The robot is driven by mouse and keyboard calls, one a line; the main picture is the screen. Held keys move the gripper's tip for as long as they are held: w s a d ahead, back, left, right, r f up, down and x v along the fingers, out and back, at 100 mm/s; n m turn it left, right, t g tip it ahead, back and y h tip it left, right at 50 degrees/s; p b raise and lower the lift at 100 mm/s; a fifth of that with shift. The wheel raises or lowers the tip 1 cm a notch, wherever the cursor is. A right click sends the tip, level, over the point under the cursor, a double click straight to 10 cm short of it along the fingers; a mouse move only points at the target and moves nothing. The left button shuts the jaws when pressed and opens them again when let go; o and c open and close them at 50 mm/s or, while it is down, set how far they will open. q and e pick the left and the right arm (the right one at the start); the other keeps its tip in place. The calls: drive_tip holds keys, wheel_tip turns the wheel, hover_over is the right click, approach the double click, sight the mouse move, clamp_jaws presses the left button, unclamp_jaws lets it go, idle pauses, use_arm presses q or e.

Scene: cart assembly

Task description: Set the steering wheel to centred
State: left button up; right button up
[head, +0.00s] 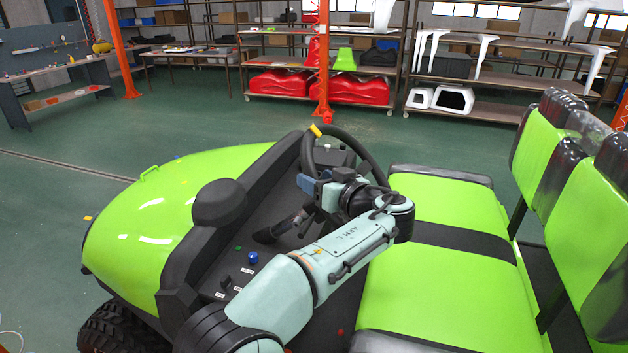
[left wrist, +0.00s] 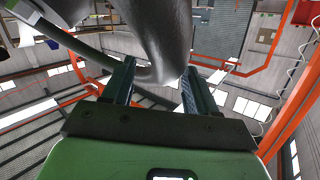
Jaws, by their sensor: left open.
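The black steering wheel (head: 362,150) stands tilted over the dashboard of the green cart. A yellow mark (head: 316,131) sits on its rim, at the upper left of the wheel in the head view. My left gripper (head: 309,190) is at the lower left part of the wheel, partly in front of it. In the left wrist view my left gripper (left wrist: 157,88) has its two fingers apart. A dark grey curved part of the wheel (left wrist: 163,40) shows beyond and between the fingertips; I cannot tell whether they touch it. The lower rim is hidden behind my arm. My right gripper is not in view.
The green hood (head: 150,215) lies left of the wheel, and the black dashboard carries a blue knob (head: 253,257). The green seat (head: 450,205) and seat backs (head: 540,150) are on the right. Shelves (head: 370,70) stand far behind across open floor.

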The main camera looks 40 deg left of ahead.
use_arm(q)
drive_tip(key=b+v, duration=0.1)
drive_tip(key=v, duration=1)
drive_tip(key=shift+s+b, duration=0.15)
drive_tip(key=shift+b, duration=0.25)
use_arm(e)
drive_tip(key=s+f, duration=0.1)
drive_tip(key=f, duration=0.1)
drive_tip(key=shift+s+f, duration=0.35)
use_arm(q)
drive_tip(key=shift+d, duration=0.1)
